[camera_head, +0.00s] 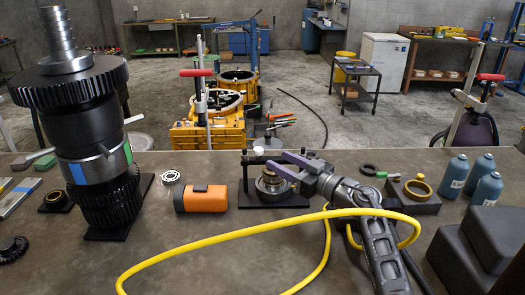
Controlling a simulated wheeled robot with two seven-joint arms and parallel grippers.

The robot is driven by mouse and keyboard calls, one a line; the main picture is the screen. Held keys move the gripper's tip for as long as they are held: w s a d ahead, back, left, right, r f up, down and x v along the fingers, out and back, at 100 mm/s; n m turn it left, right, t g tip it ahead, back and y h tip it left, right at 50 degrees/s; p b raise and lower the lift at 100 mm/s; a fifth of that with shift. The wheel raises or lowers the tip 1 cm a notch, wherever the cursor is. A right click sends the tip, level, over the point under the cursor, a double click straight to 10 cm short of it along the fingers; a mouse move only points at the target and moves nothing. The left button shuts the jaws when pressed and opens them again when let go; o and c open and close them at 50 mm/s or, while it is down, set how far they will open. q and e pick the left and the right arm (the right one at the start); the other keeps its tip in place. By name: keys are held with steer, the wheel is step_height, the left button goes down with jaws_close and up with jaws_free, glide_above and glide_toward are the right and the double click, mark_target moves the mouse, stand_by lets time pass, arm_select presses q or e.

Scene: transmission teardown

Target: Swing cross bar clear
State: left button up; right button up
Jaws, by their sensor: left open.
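A small black press-like fixture (246,188) stands on the middle of the bench, with a round metal and brass part on its base. A dark cross bar (254,159) spans its top. Part of the bar is hidden behind the fingers. I cannot tell whether the fingers touch it.
A yellow hose (190,251) loops across the front of the bench and over my arm. A tall gear shaft assembly (90,120) stands at left. An orange-black block (201,199) lies left of the fixture. Blue bottles (453,175) and grey blocks (470,262) are at right.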

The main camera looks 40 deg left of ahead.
mark_target(262, 152)
arm_select(q)
steer(key=shift+a, duration=0.1)
steer(key=a+p, duration=0.1)
steer(key=a, duration=0.1)
steer(key=a+p, duration=0.1)
steer(key=a, duration=0.1)
steer(key=a+p, duration=0.1)
steer(key=a, duration=0.2)
steer(key=shift+w, duration=0.35)
steer(key=shift+a, duration=0.35)
steer(key=shift+f, duration=0.1)
steer(key=shift+c, duration=0.4)
jaws_close()
